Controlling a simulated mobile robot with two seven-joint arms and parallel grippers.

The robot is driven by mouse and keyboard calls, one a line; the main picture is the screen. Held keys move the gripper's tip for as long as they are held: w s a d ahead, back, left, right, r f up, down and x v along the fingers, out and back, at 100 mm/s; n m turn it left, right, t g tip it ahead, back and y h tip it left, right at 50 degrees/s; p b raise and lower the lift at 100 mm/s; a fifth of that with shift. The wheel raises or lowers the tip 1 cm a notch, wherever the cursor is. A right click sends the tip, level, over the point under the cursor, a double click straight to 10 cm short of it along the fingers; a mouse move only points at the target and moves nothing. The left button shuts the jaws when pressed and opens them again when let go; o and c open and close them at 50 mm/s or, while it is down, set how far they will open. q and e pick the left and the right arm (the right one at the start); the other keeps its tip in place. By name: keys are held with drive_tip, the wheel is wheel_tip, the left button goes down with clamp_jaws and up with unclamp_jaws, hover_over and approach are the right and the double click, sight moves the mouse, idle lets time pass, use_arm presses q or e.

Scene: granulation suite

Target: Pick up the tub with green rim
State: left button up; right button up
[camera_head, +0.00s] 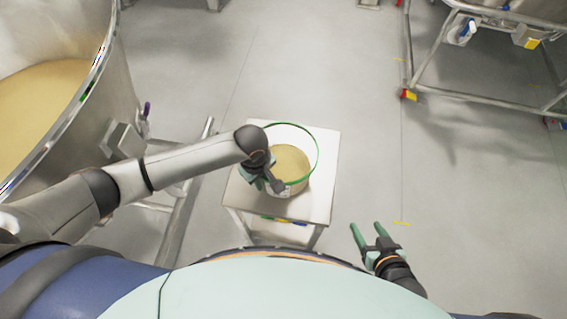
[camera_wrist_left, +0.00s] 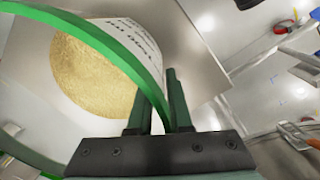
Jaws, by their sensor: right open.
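The tub with green rim (camera_head: 301,185) is white, open at the top and holds tan powder. In the head view it is over a small steel table (camera_head: 322,165); I cannot tell whether its base touches the top. My left gripper (camera_head: 272,184) is at the tub's near left side. In the left wrist view the green rim (camera_wrist_left: 110,47) runs between the two fingers of my left gripper (camera_wrist_left: 160,100), which sit close on either side of it. The fingers hide part of the tub wall. My right gripper (camera_head: 368,236) is open and empty, right of the table.
A large steel vessel (camera_head: 118,90) with tan powder stands at the left, with tubular framing beside it. A wheeled steel frame (camera_head: 412,60) stands at the upper right. The grey floor (camera_head: 365,120) between the table and that frame is clear.

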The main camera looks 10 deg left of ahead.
use_arm(q)
clamp_jaws()
idle(0.9)
drive_tip(key=shift+r, duration=0.1)
drive_tip(key=shift+r, duration=0.65)
drive_tip(key=s+a+r+p, duration=0.2)
drive_tip(key=s+r, duration=0.3)
drive_tip(key=s, duration=0.1)
drive_tip(key=s+a+r+p, duration=0.2)
drive_tip(key=s+a+r, duration=0.1)
drive_tip(key=s+r, duration=0.3)
drive_tip(key=shift+s+a+r, duration=0.3)
drive_tip(key=shift+s, duration=0.1)
